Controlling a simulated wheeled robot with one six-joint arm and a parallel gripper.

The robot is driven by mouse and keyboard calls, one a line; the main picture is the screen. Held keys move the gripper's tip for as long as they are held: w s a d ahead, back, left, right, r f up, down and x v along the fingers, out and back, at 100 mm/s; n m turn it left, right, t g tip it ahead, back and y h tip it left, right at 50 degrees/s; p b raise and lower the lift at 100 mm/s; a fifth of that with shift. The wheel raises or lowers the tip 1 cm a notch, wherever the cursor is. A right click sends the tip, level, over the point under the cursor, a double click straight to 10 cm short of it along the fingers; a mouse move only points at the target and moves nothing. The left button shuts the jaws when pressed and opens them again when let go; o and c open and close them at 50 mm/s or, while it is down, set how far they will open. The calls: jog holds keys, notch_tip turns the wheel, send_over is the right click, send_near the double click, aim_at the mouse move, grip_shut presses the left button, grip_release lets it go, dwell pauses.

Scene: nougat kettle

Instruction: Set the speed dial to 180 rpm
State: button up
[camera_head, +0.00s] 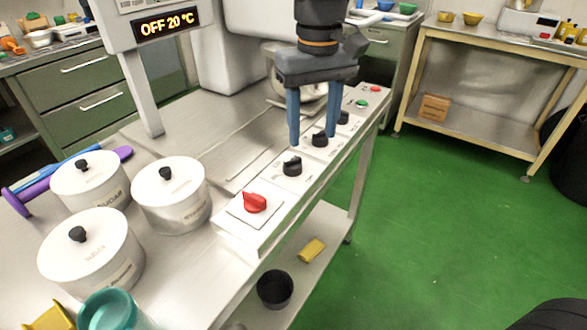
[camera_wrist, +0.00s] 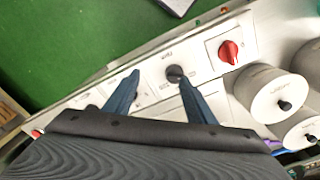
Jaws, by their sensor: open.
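The sloped control panel (camera_head: 262,229) carries a row of black dials: a near one (camera_head: 292,167), a middle one (camera_head: 319,140) and a far one (camera_head: 343,118). Their labels are too small to read surely, so I cannot tell which is the speed dial or its setting. My gripper (camera_head: 313,141) is open and empty, pointing down over the panel, its blue fingers on either side of the middle dial in the head view. In the wrist view my gripper (camera_wrist: 159,78) has its right fingertip close beside a black dial (camera_wrist: 175,73); contact cannot be told.
A red rotary switch (camera_head: 255,203) is at the panel's near end; green (camera_head: 361,103) and red (camera_head: 376,89) buttons are at its far end. A display (camera_head: 167,24) reads "OFF 20 °C". White lidded pots (camera_head: 172,207) stand left.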

aim_at(292, 159)
jog(key=shift+n, duration=0.5)
jog(key=a, duration=0.1)
jog(key=a+b, duration=0.1)
jog(key=a, duration=0.2)
jog(key=shift+s+r, duration=0.1)
jog(key=shift+r, duration=0.2)
jog(key=shift+f, duration=3.8)
jog(key=c, duration=1)
jog(key=shift+c, duration=0.2)
